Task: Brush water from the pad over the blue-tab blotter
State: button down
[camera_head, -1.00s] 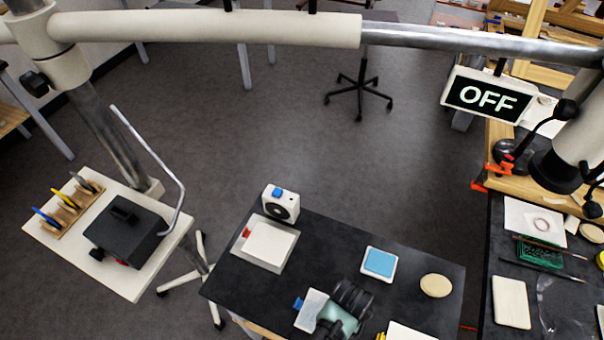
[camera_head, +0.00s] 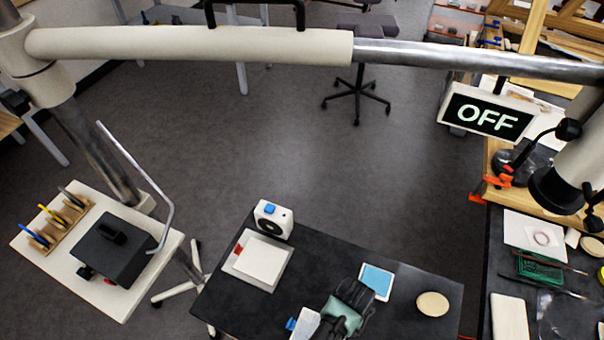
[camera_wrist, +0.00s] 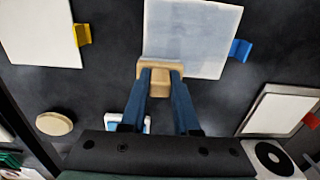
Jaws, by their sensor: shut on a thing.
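My gripper (camera_wrist: 160,78) is shut on a pale wooden brush (camera_wrist: 158,86), also seen from the side of my wrist. The blue-tab blotter (camera_wrist: 190,30) lies flat on the dark table, its blue tab (camera_wrist: 240,50) at one side. The brush overlaps its edge in the wrist view; I cannot tell whether they touch. The blotter's face looks greyish with a whiter margin. In the head view the blotter (camera_head: 304,326) is partly hidden by my gripper (camera_head: 343,312). The water pad (camera_head: 376,280), blue in a white tray, lies close to my gripper; my fingers hide part of it in the wrist view.
A red-tab blotter (camera_head: 262,260) and a yellow-tab blotter (camera_wrist: 38,30) lie on either side. A round beige disc (camera_head: 433,305) sits beside the pad. A white box with a blue button (camera_head: 272,219) stands at the table's back corner. A sign reading OFF (camera_head: 487,116) hangs above.

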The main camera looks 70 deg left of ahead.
notch_tip(320, 180, up, 5)
jog(key=p, duration=0.3)
jog(key=shift+a+f, duration=0.1)
jog(key=shift+f, duration=0.05)
notch_tip(320, 180, up, 3)
jog(key=p, duration=0.3)
jog(key=shift+w+a+f, duration=0.1)
jog(key=shift+w, duration=0.05)
jog(key=shift+r+p, duration=0.35)
jog(key=shift+f, duration=0.1)
dwell(0.3)
